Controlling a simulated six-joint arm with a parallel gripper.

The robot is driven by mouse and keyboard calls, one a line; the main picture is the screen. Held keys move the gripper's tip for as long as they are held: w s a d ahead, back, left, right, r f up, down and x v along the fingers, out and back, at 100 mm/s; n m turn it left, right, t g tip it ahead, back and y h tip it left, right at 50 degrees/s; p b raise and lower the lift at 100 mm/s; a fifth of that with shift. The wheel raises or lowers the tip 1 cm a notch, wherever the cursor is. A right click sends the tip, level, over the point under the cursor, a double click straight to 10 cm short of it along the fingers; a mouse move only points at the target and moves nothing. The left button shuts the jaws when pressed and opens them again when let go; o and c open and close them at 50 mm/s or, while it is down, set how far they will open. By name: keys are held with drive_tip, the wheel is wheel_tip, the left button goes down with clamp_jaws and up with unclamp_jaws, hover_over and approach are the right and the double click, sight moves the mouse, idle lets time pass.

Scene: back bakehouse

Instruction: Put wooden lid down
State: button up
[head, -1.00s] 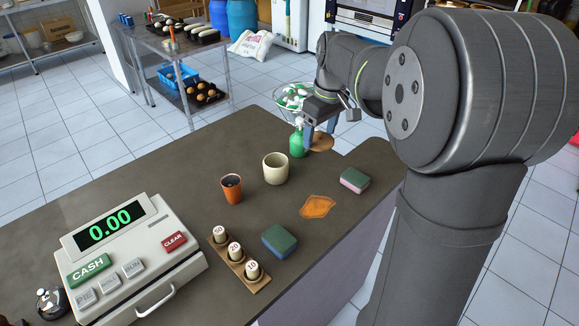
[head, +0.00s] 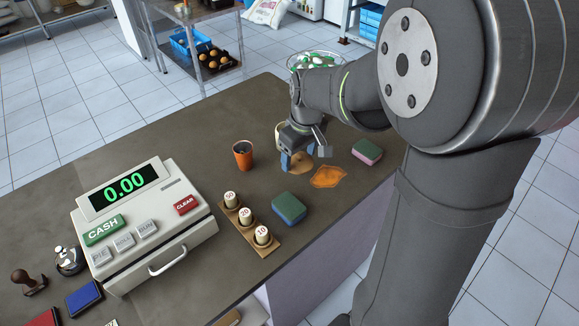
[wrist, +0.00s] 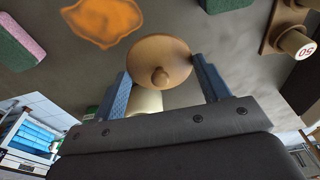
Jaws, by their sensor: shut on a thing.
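The wooden lid (head: 302,166) is a round tan disc with a small knob. It also shows in the wrist view (wrist: 160,55), knob towards me. My gripper (head: 298,161) is shut on the lid, its blue fingers at either side in the wrist view. The lid is over the counter, between the cream pot (head: 279,131) and the orange spill (head: 328,177). I cannot tell whether it touches the counter. The pot is mostly hidden behind my gripper in the head view; part of it shows between the fingers in the wrist view (wrist: 146,101).
On the counter (head: 225,190) stand an orange cup (head: 243,155), a green sponge (head: 289,207), a pink-green sponge (head: 367,151), a wooden holder with numbered pegs (head: 249,226) and a cash register (head: 145,225). Bare counter lies left of the cup.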

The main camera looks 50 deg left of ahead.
sight(290, 176)
drive_tip(key=shift+s+a+f, duration=0.35)
drive_tip(key=shift+a+f, duration=0.05)
drive_tip(key=shift+a, duration=0.15)
drive_tip(key=shift+s+a+f, duration=0.35)
drive_tip(key=shift+a+f, duration=0.05)
drive_tip(key=shift+a, duration=0.15)
drive_tip(key=shift+f, duration=1.95)
drive_tip(key=shift+f, duration=0.15)
drive_tip(key=o, duration=0.9)
drive_tip(key=shift+o, duration=0.2)
drive_tip(key=r, duration=0.4)
drive_tip(key=d+r, duration=0.1)
drive_tip(key=r, duration=0.7)
drive_tip(key=shift+d+r, duration=0.15)
drive_tip(key=shift+d, duration=0.1)
